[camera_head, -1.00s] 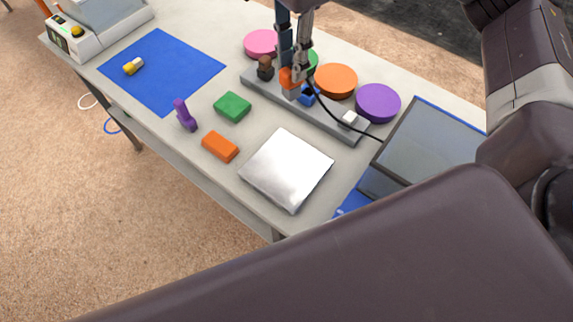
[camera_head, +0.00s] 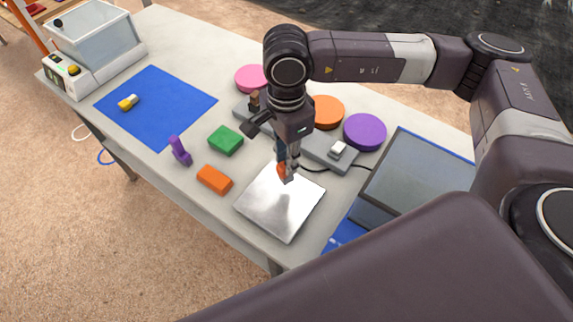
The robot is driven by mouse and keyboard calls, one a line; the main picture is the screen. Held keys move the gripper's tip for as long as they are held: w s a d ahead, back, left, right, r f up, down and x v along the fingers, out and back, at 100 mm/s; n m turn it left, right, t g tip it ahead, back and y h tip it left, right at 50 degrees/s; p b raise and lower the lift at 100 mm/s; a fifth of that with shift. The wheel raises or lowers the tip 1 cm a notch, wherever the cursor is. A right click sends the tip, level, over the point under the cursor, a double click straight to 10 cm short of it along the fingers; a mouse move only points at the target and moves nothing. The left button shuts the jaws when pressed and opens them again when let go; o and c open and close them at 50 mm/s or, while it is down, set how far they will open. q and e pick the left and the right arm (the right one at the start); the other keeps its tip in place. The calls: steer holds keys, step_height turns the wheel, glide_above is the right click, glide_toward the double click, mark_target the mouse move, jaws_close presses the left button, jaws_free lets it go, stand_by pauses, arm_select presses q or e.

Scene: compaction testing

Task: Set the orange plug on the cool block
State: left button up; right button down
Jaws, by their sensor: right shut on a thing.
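My right gripper (camera_head: 285,165) points down over the upper part of the silver square block (camera_head: 278,212), which looks like the cool block. It is shut on the orange plug (camera_head: 283,173), a small orange piece partly hidden by the fingers. The plug is at the block's upper edge in the picture; I cannot tell whether it touches the block or hangs just above it. The rest of the silver top is bare. My left gripper is not in view.
Behind stands a long grey rack (camera_head: 318,148) with a white piece (camera_head: 338,149). Nearby lie an orange brick (camera_head: 214,179), green brick (camera_head: 226,140), purple piece (camera_head: 180,151), purple disc (camera_head: 365,132), blue mat (camera_head: 160,108) and laptop (camera_head: 418,175). A black cable runs beside the rack.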

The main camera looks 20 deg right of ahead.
step_height(320, 180, down, 4)
steer(key=shift+f+p, duration=0.1)
steer(key=shift+p, duration=0.4)
steer(key=shift+f+b, duration=0.3)
steer(key=shift+b, duration=0.1)
steer(key=c, duration=1.7)
jaws_free()
steer(key=shift+r, duration=0.1)
